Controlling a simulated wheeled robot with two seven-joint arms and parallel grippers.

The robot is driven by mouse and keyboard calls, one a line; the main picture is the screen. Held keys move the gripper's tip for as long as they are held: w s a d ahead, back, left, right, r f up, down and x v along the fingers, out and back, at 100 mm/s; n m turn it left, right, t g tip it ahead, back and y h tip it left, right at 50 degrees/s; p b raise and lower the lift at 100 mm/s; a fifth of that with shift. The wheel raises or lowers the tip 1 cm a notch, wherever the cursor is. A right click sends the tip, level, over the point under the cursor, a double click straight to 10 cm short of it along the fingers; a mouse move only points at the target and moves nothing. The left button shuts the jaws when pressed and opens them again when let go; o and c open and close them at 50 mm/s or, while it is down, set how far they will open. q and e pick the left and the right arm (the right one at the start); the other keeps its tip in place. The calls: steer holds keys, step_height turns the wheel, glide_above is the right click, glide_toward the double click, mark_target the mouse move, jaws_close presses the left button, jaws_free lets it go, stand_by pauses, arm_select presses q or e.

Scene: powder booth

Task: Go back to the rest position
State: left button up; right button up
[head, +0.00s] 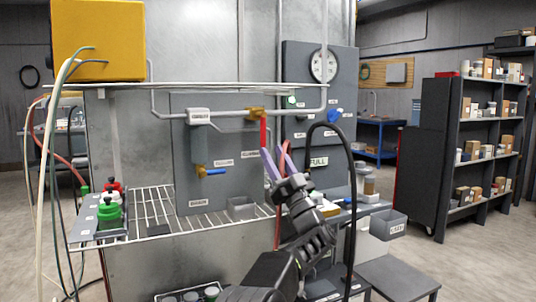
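I cannot tell how far the fingers are from that handle.
A gauge (324,66) and a black hose (352,190) are right of the gripper. A grey bin (388,225) sits lower right. Open floor lies before the dark shelves (455,150).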

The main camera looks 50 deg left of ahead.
arm_select(q)
steer(key=shift+d+f+b, duration=0.35)
steer(key=shift+d+f, duration=0.05)
steer(key=shift+f, duration=0.1)
arm_select(e)
steer(key=shift+w+d+f, duration=0.15)
steer(key=shift+f, duration=0.7)
